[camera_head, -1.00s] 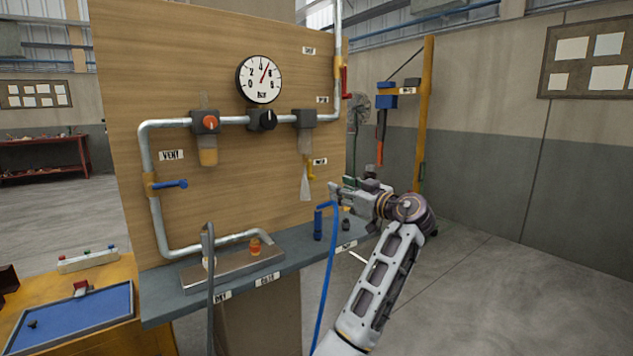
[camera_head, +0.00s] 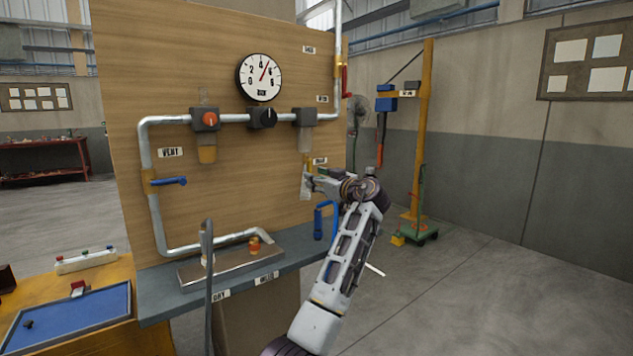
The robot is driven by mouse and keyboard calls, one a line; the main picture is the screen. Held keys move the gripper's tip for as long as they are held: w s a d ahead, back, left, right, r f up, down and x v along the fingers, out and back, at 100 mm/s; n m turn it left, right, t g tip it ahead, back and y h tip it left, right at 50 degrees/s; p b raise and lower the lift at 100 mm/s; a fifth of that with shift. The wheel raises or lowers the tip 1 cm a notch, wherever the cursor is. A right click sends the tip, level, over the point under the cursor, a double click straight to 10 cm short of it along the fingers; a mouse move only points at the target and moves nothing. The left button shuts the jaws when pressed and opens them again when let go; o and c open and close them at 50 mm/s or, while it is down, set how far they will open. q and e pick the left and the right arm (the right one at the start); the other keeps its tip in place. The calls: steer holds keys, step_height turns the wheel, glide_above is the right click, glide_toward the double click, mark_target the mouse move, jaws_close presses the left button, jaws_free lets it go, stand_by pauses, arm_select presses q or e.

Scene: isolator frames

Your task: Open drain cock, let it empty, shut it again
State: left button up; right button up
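A filter (camera_head: 305,117) with a clear bowl hangs at the right end of the pipe row on the wooden panel. A small yellow cock (camera_head: 308,161) sits under its bowl. A pale, cone-like shape (camera_head: 305,188) shows below the cock; I cannot tell whether it is a jet or a solid part. My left gripper (camera_head: 308,183) is at the yellow cock, just below it, overlapping the pale shape. Its fingers are too small and covered to show whether they grip the lever. The lever's angle is partly hidden. My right gripper is not in view.
A round gauge (camera_head: 259,77) reads between 4 and 6. A blue-handled vent valve (camera_head: 168,181) is at left.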

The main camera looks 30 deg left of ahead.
arm_select(q)
steer(key=shift+w+a, duration=0.1)
steer(key=shift+a, duration=0.2)
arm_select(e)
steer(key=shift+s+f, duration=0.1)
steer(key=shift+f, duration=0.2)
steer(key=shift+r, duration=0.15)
arm_select(q)
steer(key=shift+c, duration=0.7)
jaws_close()
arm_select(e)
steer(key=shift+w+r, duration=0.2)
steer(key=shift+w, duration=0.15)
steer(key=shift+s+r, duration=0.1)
